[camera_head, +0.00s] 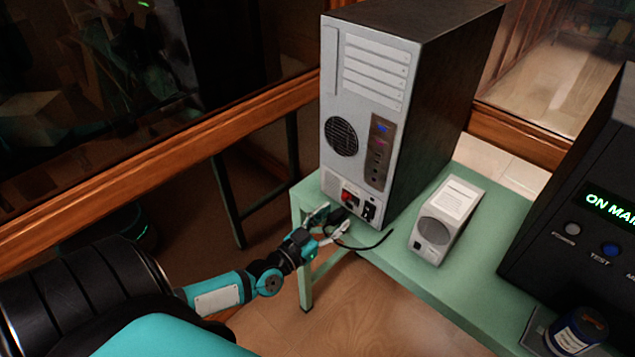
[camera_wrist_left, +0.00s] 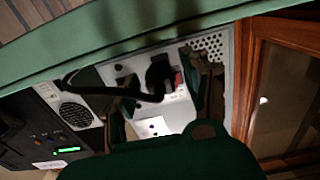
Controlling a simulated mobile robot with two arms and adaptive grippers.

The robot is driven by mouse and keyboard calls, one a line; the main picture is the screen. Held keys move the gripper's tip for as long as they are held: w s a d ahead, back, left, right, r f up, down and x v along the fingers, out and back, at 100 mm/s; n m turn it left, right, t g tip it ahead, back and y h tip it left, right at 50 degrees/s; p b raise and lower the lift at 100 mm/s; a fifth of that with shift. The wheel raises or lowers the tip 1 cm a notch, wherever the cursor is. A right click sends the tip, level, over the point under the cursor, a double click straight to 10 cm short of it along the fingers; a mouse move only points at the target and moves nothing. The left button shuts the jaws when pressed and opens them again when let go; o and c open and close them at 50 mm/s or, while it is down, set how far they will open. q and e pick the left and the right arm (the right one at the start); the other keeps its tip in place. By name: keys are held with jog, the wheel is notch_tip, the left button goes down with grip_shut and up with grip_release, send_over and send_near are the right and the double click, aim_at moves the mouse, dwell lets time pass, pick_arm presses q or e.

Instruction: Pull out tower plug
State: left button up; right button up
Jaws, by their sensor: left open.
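The tower (camera_head: 412,100) stands on the green table with its pale rear panel facing me. A black plug (camera_head: 340,214) sits at the bottom of that panel, near a red switch, and a black cable (camera_head: 375,243) trails from it to the right. My left gripper (camera_head: 331,221) is open in front of the plug. In the left wrist view, which looks inverted, the plug (camera_wrist_left: 160,72) is against the panel between the spread fingers (camera_wrist_left: 165,92), with gaps visible on both sides. I cannot tell how deep the plug sits. My right gripper is out of view.
A small white speaker-like box (camera_head: 439,222) stands right of the tower on the green table (camera_head: 410,285). A black unit (camera_head: 590,205) with a lit display and a dark jar (camera_head: 577,331) are farther right. A wooden rail (camera_head: 170,160) runs behind on the left.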

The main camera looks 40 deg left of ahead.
pick_arm(q)
jog(key=s, duration=1.1)
jog(key=shift+a, duration=0.45)
jog(key=s+f+g, duration=0.3)
jog(key=s+f, duration=0.1)
jog(key=f, duration=0.6)
jog(key=s+f+g+y, duration=0.1)
jog(key=s+f+g, duration=0.2)
jog(key=f, duration=0.7)
jog(key=s+f+g, duration=0.3)
jog(key=s+f, duration=0.1)
jog(key=f, duration=0.7)
jog(key=s+d+f+g, duration=0.4)
jog(key=s+d+f, duration=0.1)
jog(key=s, duration=0.5)
jog(key=s+d+f+m+g, duration=0.1)
jog(key=s+d+f+g, duration=0.3)
jog(key=s+f, duration=0.4)
jog(key=shift+s+d+f+m, duration=0.3)
jog(key=shift+s+d, duration=0.15)
jog(key=shift+s, duration=0.4)
